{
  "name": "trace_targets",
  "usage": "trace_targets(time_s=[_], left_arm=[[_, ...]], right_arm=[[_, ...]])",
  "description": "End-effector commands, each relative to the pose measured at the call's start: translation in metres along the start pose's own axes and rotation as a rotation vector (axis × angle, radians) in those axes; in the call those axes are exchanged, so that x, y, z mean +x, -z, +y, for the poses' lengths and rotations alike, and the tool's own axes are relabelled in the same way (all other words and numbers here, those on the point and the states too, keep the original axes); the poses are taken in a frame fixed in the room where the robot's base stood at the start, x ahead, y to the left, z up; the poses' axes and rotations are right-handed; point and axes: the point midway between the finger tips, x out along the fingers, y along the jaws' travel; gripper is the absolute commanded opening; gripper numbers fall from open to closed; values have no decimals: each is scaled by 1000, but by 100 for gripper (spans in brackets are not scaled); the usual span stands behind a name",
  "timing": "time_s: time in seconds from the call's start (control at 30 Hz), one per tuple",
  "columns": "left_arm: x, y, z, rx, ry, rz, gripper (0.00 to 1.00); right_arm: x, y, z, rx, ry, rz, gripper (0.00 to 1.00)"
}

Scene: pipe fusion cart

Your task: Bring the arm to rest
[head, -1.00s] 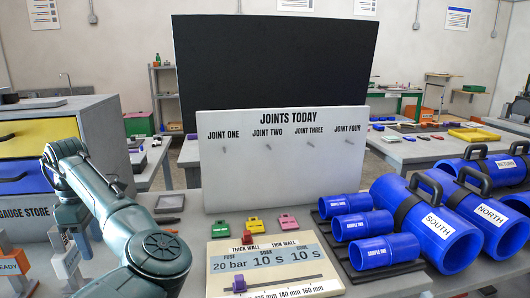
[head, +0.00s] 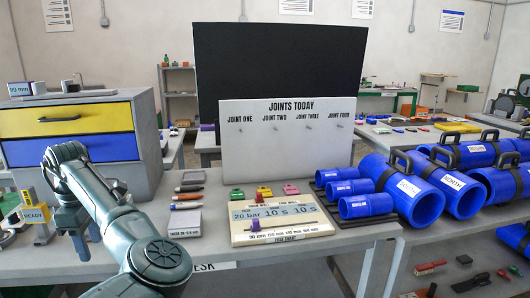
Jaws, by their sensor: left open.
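My left arm rises from the bottom of the head view and bends down at the left. Its gripper (head: 80,245) hangs with fingers pointing down, open, and nothing shows between them. It is beside the small stand with the READY label (head: 36,213) and in front of the drawer cabinet (head: 148,135). Whether the fingers touch the desk top cannot be told. My right gripper is not in view.
The desk holds a fuse chart board (head: 280,219), several pens (head: 187,197) and a grey pad (head: 185,223). Coloured tags (head: 264,193) lie before the white JOINTS TODAY board (head: 286,150). Blue pipes (head: 395,185) fill the right. Bare desk (head: 220,250) shows in front.

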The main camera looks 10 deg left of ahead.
Motion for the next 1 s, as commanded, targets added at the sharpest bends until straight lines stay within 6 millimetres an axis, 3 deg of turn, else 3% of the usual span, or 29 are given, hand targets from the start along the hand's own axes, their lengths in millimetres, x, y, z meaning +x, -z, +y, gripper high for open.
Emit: trace_targets(time_s=[0.1,0.4,0.57,0.67,0.77,0.87,1.0], left_arm=[[22,27,0,43,-38,127,44],[57,80,7,307,-173,512,44],[75,78,15,616,-271,760,44],[91,54,15,846,-342,870,44],[114,15,5,1089,-423,936,44],[142,-35,-20,1330,-524,947,44],[182,-112,-83,1622,-691,867,44]], right_arm=[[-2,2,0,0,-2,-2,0],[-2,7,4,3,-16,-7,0],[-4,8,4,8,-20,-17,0],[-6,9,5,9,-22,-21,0],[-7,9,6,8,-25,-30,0],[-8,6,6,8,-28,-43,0],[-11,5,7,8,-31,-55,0]])
